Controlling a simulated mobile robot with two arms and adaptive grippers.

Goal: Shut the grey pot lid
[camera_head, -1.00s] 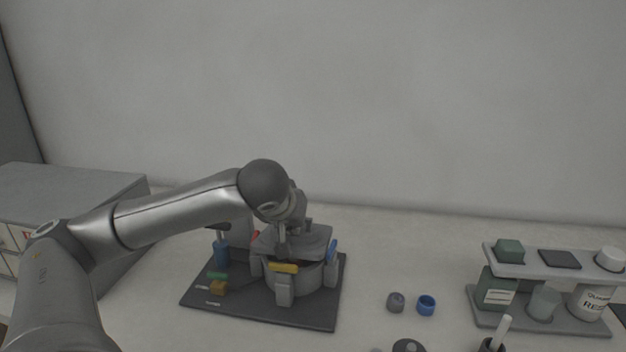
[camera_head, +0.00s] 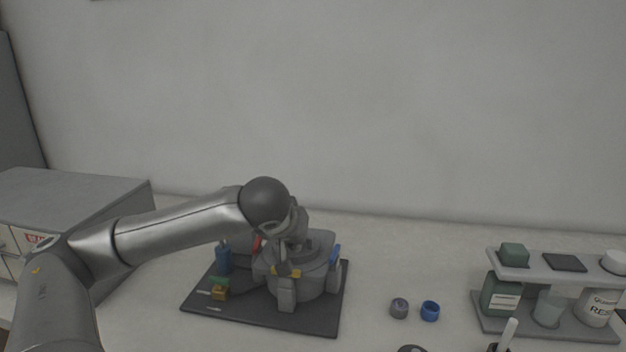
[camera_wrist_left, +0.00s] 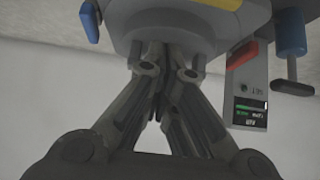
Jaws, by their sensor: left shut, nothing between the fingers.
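The grey pot lid (camera_head: 318,252) lies about level on the round grey pot (camera_head: 312,283) of the press, with little or no gap showing between them. The lid also fills the upper part of the left wrist view (camera_wrist_left: 205,30). My left gripper (camera_head: 287,268) is shut and empty. Its fingertips (camera_wrist_left: 160,78) point down at the lid and seem to touch it, though exact contact is hard to tell. The gripper and wrist hide part of the lid. My right gripper is not in view.
The press stands on a dark base plate (camera_head: 208,299) with a blue-handled post (camera_head: 223,258) and a small display box (camera_wrist_left: 249,100). A grey cabinet (camera_head: 75,200) is at left. Small grey (camera_head: 399,308) and blue (camera_head: 430,311) cups and a bottle rack (camera_head: 560,262) are at right.

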